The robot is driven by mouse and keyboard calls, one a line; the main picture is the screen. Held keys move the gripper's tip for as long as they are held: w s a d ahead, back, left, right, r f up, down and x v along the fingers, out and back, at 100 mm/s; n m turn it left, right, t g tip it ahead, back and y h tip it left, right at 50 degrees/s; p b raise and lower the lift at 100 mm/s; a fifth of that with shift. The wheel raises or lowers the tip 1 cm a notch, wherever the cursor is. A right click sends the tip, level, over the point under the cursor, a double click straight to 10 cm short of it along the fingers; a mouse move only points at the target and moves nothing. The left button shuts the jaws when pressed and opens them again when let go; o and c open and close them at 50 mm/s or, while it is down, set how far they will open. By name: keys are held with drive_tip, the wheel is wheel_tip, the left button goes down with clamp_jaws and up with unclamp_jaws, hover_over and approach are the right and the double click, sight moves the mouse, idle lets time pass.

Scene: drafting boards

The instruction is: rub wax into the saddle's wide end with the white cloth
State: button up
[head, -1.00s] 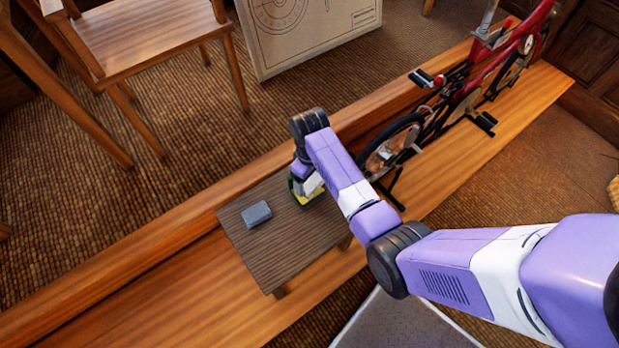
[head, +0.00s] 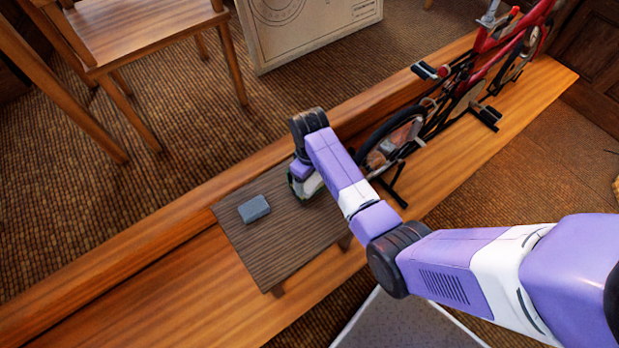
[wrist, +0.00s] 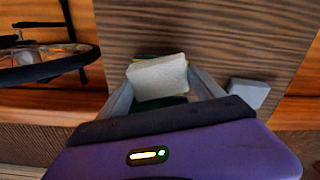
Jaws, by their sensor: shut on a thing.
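My gripper (wrist: 160,72) is shut on a pale white cloth-like piece (wrist: 158,80), which sits between the two fingers in the wrist view. Yellow and dark green edges show around and below that piece; I cannot tell what they belong to. In the head view my gripper (head: 304,186) is low at the far right part of a small dark wooden table (head: 275,249), and my arm hides most of what it holds. I cannot tell whether the piece touches the table. The saddle is not clearly seen; a red bicycle (head: 478,76) stands to the right.
A grey block (head: 254,209) lies on the table, left of my gripper; it also shows in the wrist view (wrist: 248,92). The bicycle's near wheel is close beside my arm. A wooden chair (head: 150,35) and a pale printed crate (head: 310,30) stand behind the long wooden ledge.

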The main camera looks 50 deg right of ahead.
sight(310, 181)
drive_tip(key=shift+f, duration=0.6)
idle(2.1)
drive_tip(key=shift+r+p, duration=3.55)
drive_tip(key=shift+p, duration=0.05)
